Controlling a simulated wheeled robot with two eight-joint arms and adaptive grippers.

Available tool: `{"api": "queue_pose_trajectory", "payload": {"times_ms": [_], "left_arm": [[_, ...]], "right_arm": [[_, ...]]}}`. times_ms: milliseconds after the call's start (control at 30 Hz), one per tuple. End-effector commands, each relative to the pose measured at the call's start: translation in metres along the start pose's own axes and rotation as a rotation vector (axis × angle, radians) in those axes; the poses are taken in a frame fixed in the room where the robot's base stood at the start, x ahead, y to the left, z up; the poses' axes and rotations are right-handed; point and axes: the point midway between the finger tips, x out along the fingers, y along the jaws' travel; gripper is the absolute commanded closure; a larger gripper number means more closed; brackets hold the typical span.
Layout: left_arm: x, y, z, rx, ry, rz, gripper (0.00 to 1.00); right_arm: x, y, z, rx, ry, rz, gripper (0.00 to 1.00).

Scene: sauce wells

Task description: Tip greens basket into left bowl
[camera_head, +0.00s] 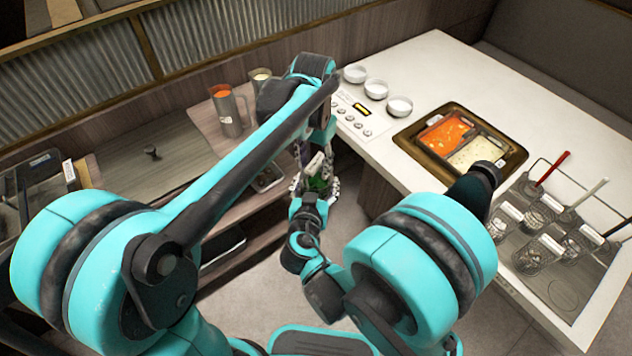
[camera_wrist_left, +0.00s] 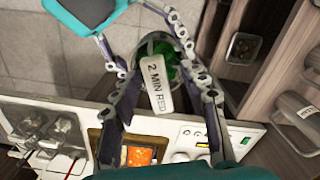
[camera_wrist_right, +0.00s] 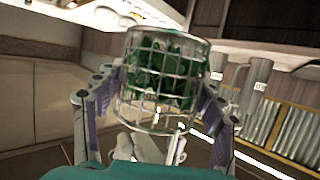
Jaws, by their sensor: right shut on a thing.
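The greens basket is a round wire basket (camera_wrist_right: 160,80) with dark green leaves, seen between the fingers of my right gripper (camera_wrist_right: 155,98), which is shut on it. In the head view the greens (camera_head: 318,184) show small between both grippers, partly hidden by fingers. Whether the left fingers touch the basket is unclear. Three white bowls stand in a row on the white counter; the left bowl (camera_head: 355,73) is farthest back.
A brown tray (camera_head: 515,157) holds red and pale sauces. Wire baskets (camera_head: 540,212) sit at right. Jugs (camera_head: 228,110) stand on the left shelf. Floor lies below the grippers.

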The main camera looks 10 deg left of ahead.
Motion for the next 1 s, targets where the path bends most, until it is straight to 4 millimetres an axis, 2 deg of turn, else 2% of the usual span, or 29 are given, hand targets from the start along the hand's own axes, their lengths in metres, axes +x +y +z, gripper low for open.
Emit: {"api": "queue_pose_trajectory", "payload": {"times_ms": [267, 367, 700, 900, 1000], "left_arm": [[-0.006, 0.0, 0.0, 0.0, 0.001, 0.0, 0.56], [-0.021, 0.0, -0.001, 0.001, 0.001, 0.0, 0.56], [-0.093, 0.0, 0.0, 0.0, 0.0, 0.0, 0.56], [-0.116, 0.0, 0.0, 0.0, 0.001, 0.0, 0.56], [-0.118, -0.002, 0.005, -0.01, 0.014, -0.002, 0.56]], "right_arm": [[0.0, -0.001, 0.0, -0.001, 0.001, -0.001, 0.76], [0.0, -0.001, 0.0, -0.001, 0.001, -0.002, 0.76], [0.0, -0.001, 0.0, -0.001, 0.001, -0.002, 0.77], [0.0, -0.001, 0.0, -0.001, 0.001, -0.002, 0.77], [0.0, -0.001, 0.0, -0.001, 0.001, -0.002, 0.77]]}}
